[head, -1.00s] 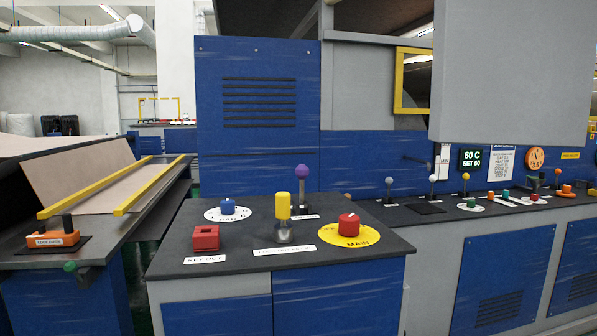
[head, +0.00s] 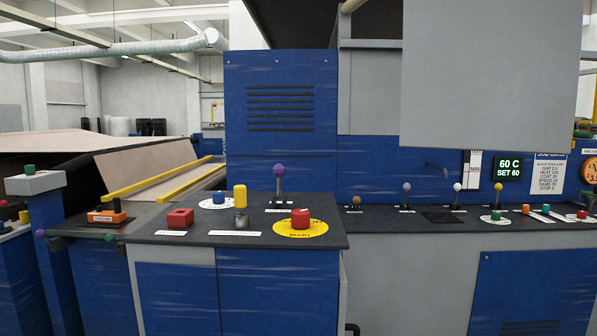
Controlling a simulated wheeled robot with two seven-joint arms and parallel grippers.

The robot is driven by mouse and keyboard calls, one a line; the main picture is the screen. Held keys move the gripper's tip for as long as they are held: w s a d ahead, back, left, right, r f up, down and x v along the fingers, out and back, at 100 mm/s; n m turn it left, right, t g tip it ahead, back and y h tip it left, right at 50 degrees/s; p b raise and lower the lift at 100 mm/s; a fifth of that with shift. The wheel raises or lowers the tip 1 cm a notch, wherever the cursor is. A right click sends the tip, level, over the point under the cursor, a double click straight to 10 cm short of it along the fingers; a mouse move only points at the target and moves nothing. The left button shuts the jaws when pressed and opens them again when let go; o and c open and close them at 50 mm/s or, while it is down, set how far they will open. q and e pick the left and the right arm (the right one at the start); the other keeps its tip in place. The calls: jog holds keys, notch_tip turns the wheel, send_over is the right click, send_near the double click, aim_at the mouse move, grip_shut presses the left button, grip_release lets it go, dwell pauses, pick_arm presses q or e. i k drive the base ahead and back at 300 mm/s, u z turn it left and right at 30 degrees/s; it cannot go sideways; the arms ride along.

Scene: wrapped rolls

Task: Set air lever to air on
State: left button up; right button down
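I cannot tell which lever is the air lever, as the small labels are unreadable. A lever with a purple ball (head: 279,170) stands upright at the back of the near console (head: 190,232). On the long bench to the right stand small levers with a brown knob (head: 356,200), a blue-grey knob (head: 407,188), a white knob (head: 457,187) and a yellow knob (head: 498,187). Neither of my grippers is in view.
The console also holds a red block (head: 180,217), a yellow-capped cylinder (head: 240,197), a blue knob (head: 219,197) and a red knob on a yellow disc (head: 315,231). A green display (head: 508,168) reads 60 C, SET 60. A grey panel (head: 490,75) hangs above the bench.

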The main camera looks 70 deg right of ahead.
aim_at(279, 169)
jog(key=z, duration=1.05)
